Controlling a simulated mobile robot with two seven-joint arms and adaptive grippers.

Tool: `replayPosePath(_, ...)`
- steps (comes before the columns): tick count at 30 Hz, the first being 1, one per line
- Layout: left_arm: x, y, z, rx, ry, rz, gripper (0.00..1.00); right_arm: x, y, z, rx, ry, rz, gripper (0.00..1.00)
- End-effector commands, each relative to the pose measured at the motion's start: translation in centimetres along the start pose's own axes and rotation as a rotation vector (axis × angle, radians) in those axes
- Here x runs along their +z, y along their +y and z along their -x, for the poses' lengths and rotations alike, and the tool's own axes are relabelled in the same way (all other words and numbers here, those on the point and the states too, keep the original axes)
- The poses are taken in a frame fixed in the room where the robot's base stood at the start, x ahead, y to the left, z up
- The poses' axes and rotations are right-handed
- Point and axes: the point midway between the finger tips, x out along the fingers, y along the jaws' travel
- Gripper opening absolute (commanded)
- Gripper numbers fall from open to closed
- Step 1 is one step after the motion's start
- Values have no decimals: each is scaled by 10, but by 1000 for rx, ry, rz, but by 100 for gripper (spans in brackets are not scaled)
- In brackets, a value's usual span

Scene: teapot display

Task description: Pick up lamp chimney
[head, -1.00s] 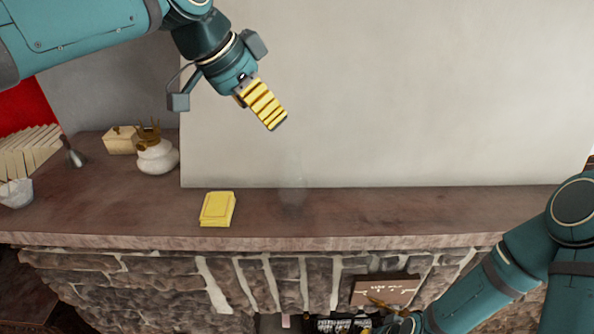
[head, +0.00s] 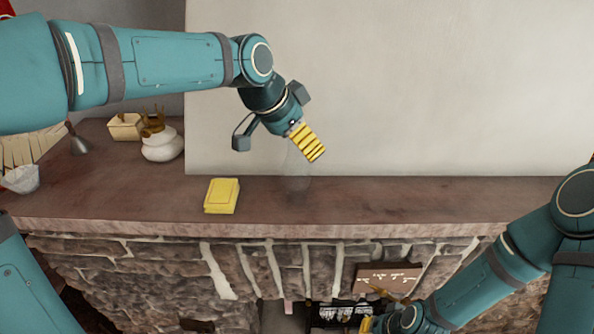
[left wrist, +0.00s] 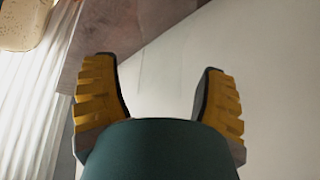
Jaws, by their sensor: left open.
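The lamp chimney (head: 296,177) appears as a faint, clear glass shape standing on the brown mantel shelf in the head view, right of the yellow book. My left gripper (head: 316,155) is just above and slightly right of its top, and the arm partly overlaps it in the picture. In the left wrist view the two yellow fingers (left wrist: 158,78) are spread apart with nothing visible between them. I cannot make out the chimney clearly there. My right gripper (head: 367,324) shows only partly at the bottom of the head view, low in front of the fireplace.
On the mantel shelf (head: 420,198) are a yellow book (head: 222,196), a white pot (head: 162,146), a cream box (head: 124,127), a grey cone-shaped item (head: 78,142) and a white bowl (head: 22,179). A pale panel (head: 400,80) stands behind. The shelf's right side is clear.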

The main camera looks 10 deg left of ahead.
Motion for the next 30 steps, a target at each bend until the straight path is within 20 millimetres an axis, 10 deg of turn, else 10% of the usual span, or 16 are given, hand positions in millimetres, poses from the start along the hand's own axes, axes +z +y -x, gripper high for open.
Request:
replayPosePath(10,0,0,-8,0,1,0,73,0,0,0,0,0,0,0)
replayPosePath(17,0,0,-8,0,1,0,0,0,0,0,0,0,0,0)
replayPosePath(30,-1,0,-6,0,0,0,0,0,0,0,0,0,0,0)
